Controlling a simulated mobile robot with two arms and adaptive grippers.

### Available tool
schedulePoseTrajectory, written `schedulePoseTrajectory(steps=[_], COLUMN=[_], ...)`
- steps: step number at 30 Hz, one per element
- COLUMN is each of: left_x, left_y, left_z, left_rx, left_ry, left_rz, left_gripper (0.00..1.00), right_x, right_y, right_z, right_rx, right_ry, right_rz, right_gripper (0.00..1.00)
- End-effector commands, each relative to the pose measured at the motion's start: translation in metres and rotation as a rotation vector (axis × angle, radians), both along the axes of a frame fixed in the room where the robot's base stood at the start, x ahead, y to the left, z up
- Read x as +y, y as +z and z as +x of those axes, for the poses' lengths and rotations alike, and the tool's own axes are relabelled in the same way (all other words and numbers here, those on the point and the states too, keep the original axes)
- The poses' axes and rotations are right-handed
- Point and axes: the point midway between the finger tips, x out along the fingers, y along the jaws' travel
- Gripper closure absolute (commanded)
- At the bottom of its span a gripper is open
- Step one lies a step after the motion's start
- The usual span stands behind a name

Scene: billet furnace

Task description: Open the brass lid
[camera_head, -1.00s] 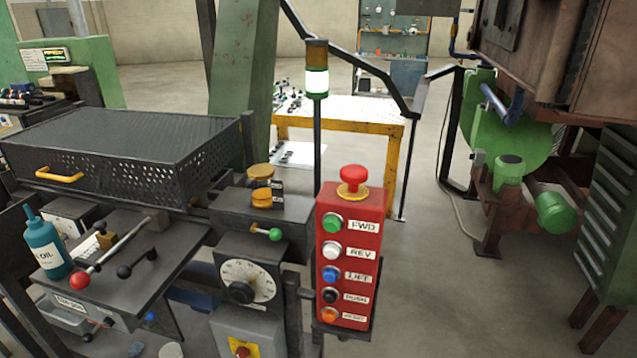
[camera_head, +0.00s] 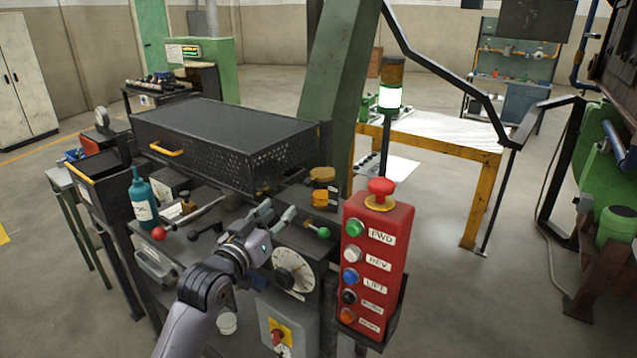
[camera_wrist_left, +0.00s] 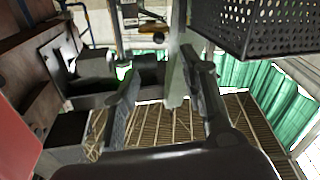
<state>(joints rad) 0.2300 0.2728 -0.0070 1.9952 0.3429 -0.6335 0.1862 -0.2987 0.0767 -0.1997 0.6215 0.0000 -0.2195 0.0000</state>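Two round brass-coloured pieces, an upper one (camera_head: 322,175) and a lower one (camera_head: 320,197), sit close together on the dark machine top, left of the red button box. I cannot tell which is the brass lid or whether it is hinged. My left gripper (camera_head: 277,213) is just left of and a little nearer than these pieces, above the dial panel, not touching them. Its two fingers are spread with nothing between them; they also show apart in the left wrist view (camera_wrist_left: 168,100). My right gripper is not in view.
The red button box (camera_head: 376,262) with its red mushroom button stands right of the brass pieces. A green-knobbed lever (camera_head: 323,232) is close to my fingers. The black perforated cover (camera_head: 225,135) and the teal oil bottle (camera_head: 142,200) stand to the left.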

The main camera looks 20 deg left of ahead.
Motion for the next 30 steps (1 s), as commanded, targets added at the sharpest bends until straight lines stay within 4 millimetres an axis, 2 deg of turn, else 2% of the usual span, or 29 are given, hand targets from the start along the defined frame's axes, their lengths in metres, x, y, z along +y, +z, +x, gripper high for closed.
schedulePoseTrajectory(steps=[6, 18, 24, 30], left_x=[-0.007, -0.018, -0.022, -0.024], left_y=[0.004, 0.002, 0.001, 0.000], left_z=[0.043, 0.112, 0.137, 0.150], left_rx=[0.000, 0.002, 0.001, 0.001], left_ry=[-0.001, -0.001, -0.001, -0.001], left_rz=[-0.001, -0.002, 0.000, 0.000], left_gripper=[0.61, 0.61, 0.61, 0.61], right_x=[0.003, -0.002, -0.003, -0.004], right_y=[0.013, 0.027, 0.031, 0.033], right_z=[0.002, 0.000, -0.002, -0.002], right_rx=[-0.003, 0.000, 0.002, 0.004], right_ry=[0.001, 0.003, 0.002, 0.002], right_rz=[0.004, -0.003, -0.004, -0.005], right_gripper=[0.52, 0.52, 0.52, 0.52])
